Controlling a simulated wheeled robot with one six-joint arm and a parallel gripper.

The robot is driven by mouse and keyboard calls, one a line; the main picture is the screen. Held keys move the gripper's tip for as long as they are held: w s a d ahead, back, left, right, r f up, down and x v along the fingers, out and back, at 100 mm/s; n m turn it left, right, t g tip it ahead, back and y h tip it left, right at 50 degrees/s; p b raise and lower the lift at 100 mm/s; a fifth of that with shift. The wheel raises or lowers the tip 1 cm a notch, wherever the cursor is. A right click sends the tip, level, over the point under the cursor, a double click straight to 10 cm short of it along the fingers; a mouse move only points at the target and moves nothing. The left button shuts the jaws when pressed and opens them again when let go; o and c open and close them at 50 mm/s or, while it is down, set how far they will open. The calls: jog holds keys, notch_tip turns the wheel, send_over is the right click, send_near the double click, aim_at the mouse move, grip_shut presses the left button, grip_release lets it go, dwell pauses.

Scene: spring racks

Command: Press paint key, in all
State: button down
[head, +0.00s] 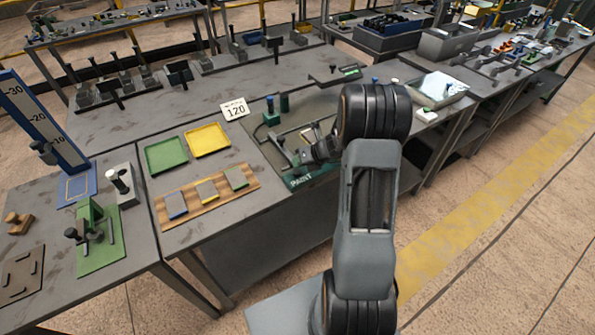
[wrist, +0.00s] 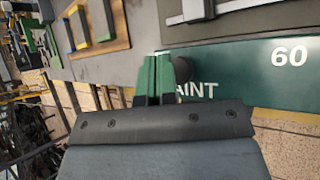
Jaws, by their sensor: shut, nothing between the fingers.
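The paint station (head: 322,178) is a dark green plate on the middle table, with the word PAINT on its front edge. In the wrist view its green front face (wrist: 238,82) carries part of that word and the number 60. My gripper (head: 312,155) is low over the front of this station. In the wrist view the green fingers of my gripper (wrist: 153,78) are together and empty, in front of the station's face. A dark rounded knob (wrist: 182,70) shows just beside the fingers; I cannot tell if they touch it or whether it is the key. My arm hides the station's right part.
A green tray (head: 166,154), a yellow tray (head: 207,139) and a wooden board with coloured tiles (head: 207,197) lie to the left. A white-topped box (head: 440,88) is to the right. The floor in front is clear.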

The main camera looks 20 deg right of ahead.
aim_at(299, 170)
jog(key=shift+f, duration=0.2)
dwell(0.4)
jog(key=shift+f, duration=0.2)
jog(key=shift+f+b, duration=0.6)
jog(key=shift+b, duration=0.1)
dwell(0.8)
jog(key=shift+r, duration=0.15)
jog(key=shift+r+p, duration=0.9)
jog(key=shift+p, duration=0.1)
notch_tip(299, 170, up, 5)
jog(key=p, duration=0.4)
jog(key=shift+p, duration=0.4)
dwell(0.5)
